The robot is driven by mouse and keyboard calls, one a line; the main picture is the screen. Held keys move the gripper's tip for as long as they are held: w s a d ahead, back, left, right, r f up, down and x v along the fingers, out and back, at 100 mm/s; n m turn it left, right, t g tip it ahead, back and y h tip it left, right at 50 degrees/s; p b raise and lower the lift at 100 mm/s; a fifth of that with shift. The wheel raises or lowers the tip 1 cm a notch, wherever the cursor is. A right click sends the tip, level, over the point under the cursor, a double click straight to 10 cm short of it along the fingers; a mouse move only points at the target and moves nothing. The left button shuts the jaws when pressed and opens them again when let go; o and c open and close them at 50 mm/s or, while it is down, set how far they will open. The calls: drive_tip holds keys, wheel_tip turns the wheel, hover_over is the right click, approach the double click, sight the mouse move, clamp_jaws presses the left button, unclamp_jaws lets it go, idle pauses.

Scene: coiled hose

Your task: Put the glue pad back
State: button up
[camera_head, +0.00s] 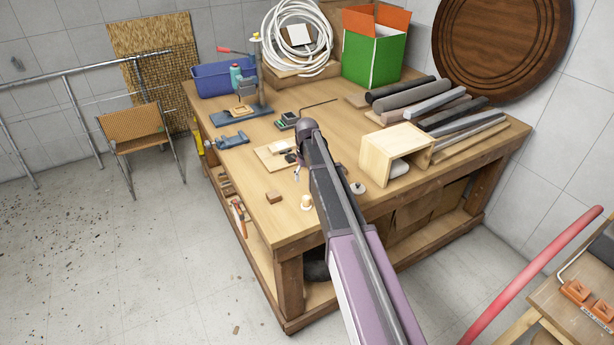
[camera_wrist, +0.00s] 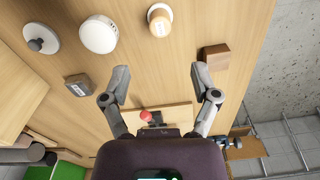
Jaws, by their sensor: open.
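I cannot tell for sure which thing is the glue pad. Small things on the workbench (camera_head: 330,218) include a round white pad (camera_wrist: 98,36), a grey disc with a knob (camera_wrist: 40,40), a wooden cylinder with a white label (camera_wrist: 160,20), a brown block (camera_wrist: 215,56) and a small labelled block (camera_wrist: 79,85). The brown block (camera_head: 273,197) and cylinder (camera_head: 306,203) also show in the head view, where my arm hides part of the bench. My gripper (camera_wrist: 160,72) is open and empty above bare wood, its fingertips apart, short of the cylinder and brown block.
A wooden board with a red knob (camera_wrist: 146,115) lies below my gripper. An open wooden box (camera_head: 375,155) stands right of my arm, near dark rolls (camera_head: 402,88). A blue bin (camera_head: 225,80), white coiled hose (camera_head: 275,40) and green box (camera_head: 372,62) stand at the back.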

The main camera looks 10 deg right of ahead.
idle(0.3)
drive_tip(key=s+m, duration=0.1)
drive_tip(key=s, duration=2.8)
drive_tip(key=shift+m, duration=0.4)
